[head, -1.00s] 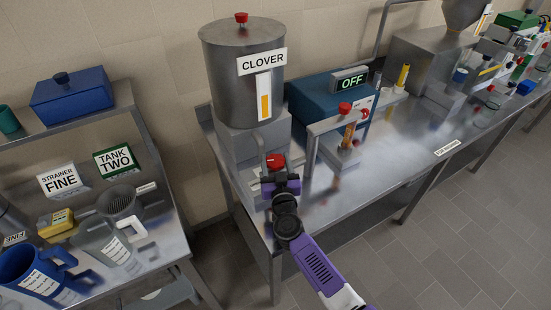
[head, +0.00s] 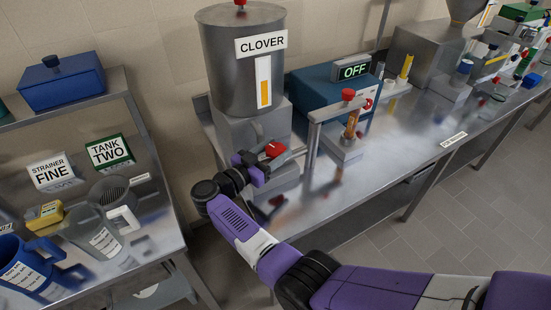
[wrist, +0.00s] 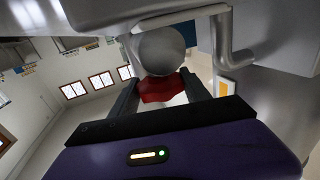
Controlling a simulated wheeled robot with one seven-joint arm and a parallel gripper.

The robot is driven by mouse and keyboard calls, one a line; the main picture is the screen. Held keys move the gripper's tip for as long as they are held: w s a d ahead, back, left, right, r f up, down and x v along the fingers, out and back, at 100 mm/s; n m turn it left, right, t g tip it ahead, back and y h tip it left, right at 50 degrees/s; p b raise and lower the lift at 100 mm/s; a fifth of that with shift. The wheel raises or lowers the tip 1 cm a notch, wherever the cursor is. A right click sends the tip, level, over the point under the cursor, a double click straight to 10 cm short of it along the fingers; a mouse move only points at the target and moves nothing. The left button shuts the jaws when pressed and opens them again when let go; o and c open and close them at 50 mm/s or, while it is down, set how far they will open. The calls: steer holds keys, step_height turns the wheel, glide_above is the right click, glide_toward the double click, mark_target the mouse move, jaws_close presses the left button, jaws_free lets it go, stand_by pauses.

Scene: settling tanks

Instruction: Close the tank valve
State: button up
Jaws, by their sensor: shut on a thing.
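The steel tank labelled CLOVER (head: 228,70) stands on a grey block at the left end of the long bench, with an amber level gauge (head: 264,82) on its front. Its red valve handle (head: 275,149) is low on the front, below the tank. My gripper (head: 263,160) is at the handle from the left and front, shut on it. In the wrist view the red handle (wrist: 160,88) sits between my two fingers, with a round grey part (wrist: 162,50) just beyond it. My fingers partly hide the handle in the head view.
A side table at left holds jugs, a strainer and a TANK TWO sign (head: 109,151).

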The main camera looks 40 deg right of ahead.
steer(key=m+g+b, duration=0.1)
steer(key=b, duration=0.1)
steer(key=m+g+b, duration=0.1)
steer(key=g+b, duration=0.1)
steer(key=shift+f+g+b, duration=0.3)
steer(key=shift+f+b, duration=0.05)
steer(key=shift+r+m+g+y+b, duration=0.25)
steer(key=shift+m+g+b, duration=0.4)
steer(key=shift+b, duration=0.35)
steer(key=shift+g, duration=0.25)
steer(key=shift+r, duration=0.15)
steer(key=o, duration=1.4)
steer(key=shift+b, duration=0.3)
steer(key=b+v, duration=0.2)
steer(key=v, duration=0.4)
steer(key=shift+w+a+b, duration=0.2)
steer(key=shift+a+b, duration=0.1)
steer(key=shift+b, duration=0.05)
steer(key=shift+w+a, duration=0.15)
steer(key=shift+a, duration=0.35)
